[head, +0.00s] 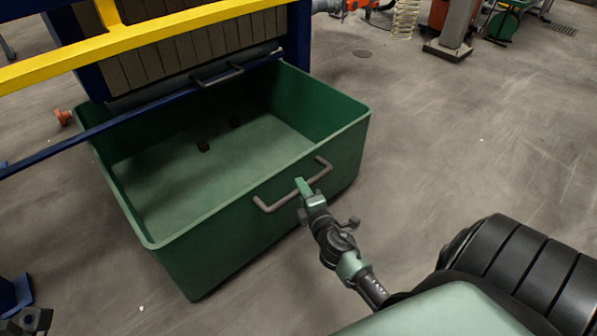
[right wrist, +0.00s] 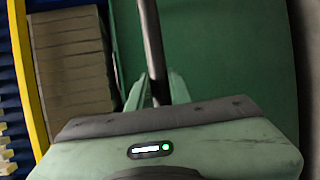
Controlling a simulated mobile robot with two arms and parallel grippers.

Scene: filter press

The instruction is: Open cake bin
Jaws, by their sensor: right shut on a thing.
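The cake bin (head: 250,235) is a large, open-topped green bin on the floor, its back part under the filter press (head: 190,55). A grey bar handle (head: 275,204) sits on its near right wall. My right gripper (head: 302,187) is shut on this handle near its middle. In the right wrist view the handle bar (right wrist: 152,45) runs between the two fingers (right wrist: 155,90), with the bin's green wall (right wrist: 225,45) behind it. The inside of the bin is largely visible, with small dark spots on its floor. My left gripper does not show.
A yellow beam (head: 130,42) and a blue rail (head: 80,137) cross above the bin's left and back side. A grey post with a base (head: 447,50) stands at the top right. The floor right of the bin is clear.

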